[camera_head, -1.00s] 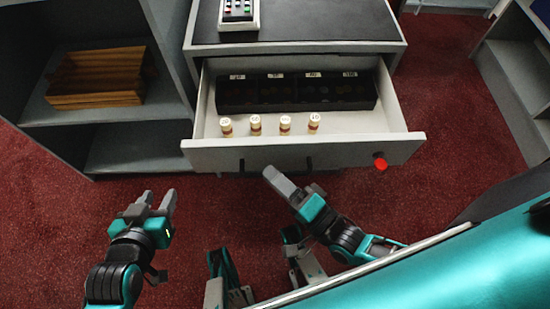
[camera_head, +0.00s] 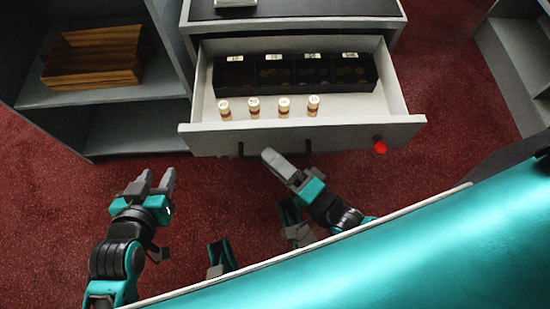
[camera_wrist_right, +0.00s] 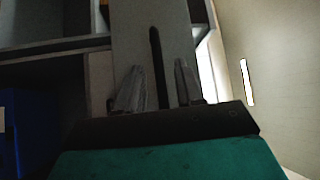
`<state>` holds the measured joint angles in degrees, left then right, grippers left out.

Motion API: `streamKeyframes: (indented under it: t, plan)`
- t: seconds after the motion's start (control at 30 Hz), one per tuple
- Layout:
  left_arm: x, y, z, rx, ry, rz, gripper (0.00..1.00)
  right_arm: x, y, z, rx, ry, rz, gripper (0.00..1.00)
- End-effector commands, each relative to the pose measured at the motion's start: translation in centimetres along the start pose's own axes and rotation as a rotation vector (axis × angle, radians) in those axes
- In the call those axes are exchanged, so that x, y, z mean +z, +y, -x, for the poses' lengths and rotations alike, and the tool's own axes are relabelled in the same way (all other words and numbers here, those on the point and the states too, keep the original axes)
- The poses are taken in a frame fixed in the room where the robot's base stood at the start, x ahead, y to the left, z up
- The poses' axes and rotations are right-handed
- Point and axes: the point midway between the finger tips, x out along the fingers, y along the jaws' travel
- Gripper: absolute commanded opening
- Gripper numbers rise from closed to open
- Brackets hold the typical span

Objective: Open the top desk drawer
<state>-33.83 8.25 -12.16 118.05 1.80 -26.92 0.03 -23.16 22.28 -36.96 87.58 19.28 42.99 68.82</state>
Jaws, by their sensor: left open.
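The top desk drawer (camera_head: 215,139) stands pulled well out of the grey cabinet, its inside showing. It holds a dark divided box (camera_head: 235,99) and several small labelled white-and-brown pieces (camera_head: 284,104). A dark bar handle (camera_head: 308,147) is on its front, its middle partly hidden by my right gripper (camera_head: 272,158). In the right wrist view, the handle (camera_wrist_right: 158,60) runs between the two fingers of that gripper (camera_wrist_right: 160,85), with a gap visible on each side. My left gripper (camera_head: 156,182) is open and empty, left of the drawer and above the carpet.
A red round knob (camera_head: 380,146) is on the drawer front's right end. Another grey shelf unit (camera_head: 514,62) is at the right. Red carpet lies free between cabinet and right shelf.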

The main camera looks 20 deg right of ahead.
Motion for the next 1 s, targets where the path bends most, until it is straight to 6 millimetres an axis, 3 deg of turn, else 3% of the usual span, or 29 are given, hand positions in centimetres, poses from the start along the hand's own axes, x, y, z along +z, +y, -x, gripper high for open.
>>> streamKeyframes:
  t: [0.13, 0.27, 0.7, 1.0]
  plan:
    - [0.0, 0.0, 0.0, 0.0, 0.0, 0.0, 0.43, 0.0, 0.0, 0.4, 0.001, -0.001, 0.0, 0.37]
    - [-0.1, 0.0, 0.0, 0.0, 0.0, 0.0, 0.43, 0.0, 0.1, 2.0, 0.005, -0.003, 0.001, 0.37]
    - [0.2, -0.1, 0.1, 0.001, -0.002, -0.008, 0.43, 0.0, 0.1, 11.0, 0.004, -0.002, 0.0, 0.37]
    - [0.3, -0.1, 0.1, 0.003, -0.005, -0.01, 0.43, 0.0, 0.0, 12.9, 0.0, 0.0, 0.0, 0.37]
